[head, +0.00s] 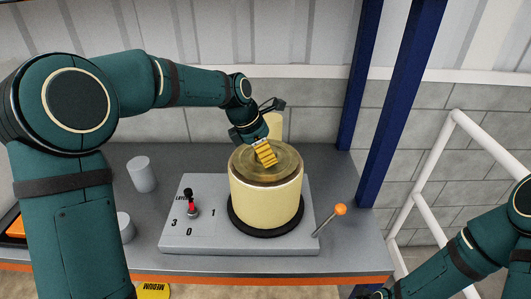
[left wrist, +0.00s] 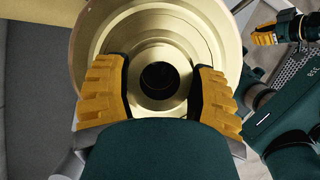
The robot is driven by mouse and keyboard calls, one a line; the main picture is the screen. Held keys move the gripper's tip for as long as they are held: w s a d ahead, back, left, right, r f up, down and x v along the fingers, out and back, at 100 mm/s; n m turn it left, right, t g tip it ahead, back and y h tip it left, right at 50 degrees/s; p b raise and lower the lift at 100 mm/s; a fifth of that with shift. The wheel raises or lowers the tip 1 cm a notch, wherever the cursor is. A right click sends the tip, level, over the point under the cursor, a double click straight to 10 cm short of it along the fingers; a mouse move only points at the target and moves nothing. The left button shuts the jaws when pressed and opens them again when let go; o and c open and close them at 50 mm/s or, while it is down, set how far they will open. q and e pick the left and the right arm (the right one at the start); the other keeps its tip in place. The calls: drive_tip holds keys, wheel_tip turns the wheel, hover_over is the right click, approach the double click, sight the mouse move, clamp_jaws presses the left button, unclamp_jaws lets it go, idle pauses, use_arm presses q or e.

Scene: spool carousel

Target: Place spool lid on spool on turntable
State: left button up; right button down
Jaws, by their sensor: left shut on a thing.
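The cream spool (head: 266,205) stands upright on the black turntable (head: 239,222) of a grey base plate. The round brass spool lid (head: 286,163) lies across the spool's top in the head view; I cannot tell whether it is fully seated. My left gripper (head: 265,153) reaches down onto the lid's middle. In the left wrist view, its yellow fingers (left wrist: 163,95) are shut on the lid's raised centre, and the lid's stepped rings (left wrist: 160,25) fill the middle. My right gripper (left wrist: 265,38) shows partly at the upper right there; its jaw opening is unclear.
The base plate (head: 180,240) has a red and black latch lever (head: 191,203) among numbers and an orange-knobbed lever (head: 340,209) at right. Grey cylinders (head: 142,174) stand at left. Another cream cylinder (head: 273,124) is behind the spool. A blue post and white railing (head: 422,170) stand at right.

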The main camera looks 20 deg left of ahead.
use_arm(q)
drive_tip(key=shift+f, duration=0.1)
drive_tip(key=o, duration=1.3)
drive_tip(key=shift+f, duration=0.15)
drive_tip(key=p+v, duration=0.1)
drive_tip(key=v, duration=1.1)
drive_tip(key=shift+r, duration=0.25)
drive_tip(key=shift+s+f, duration=0.1)
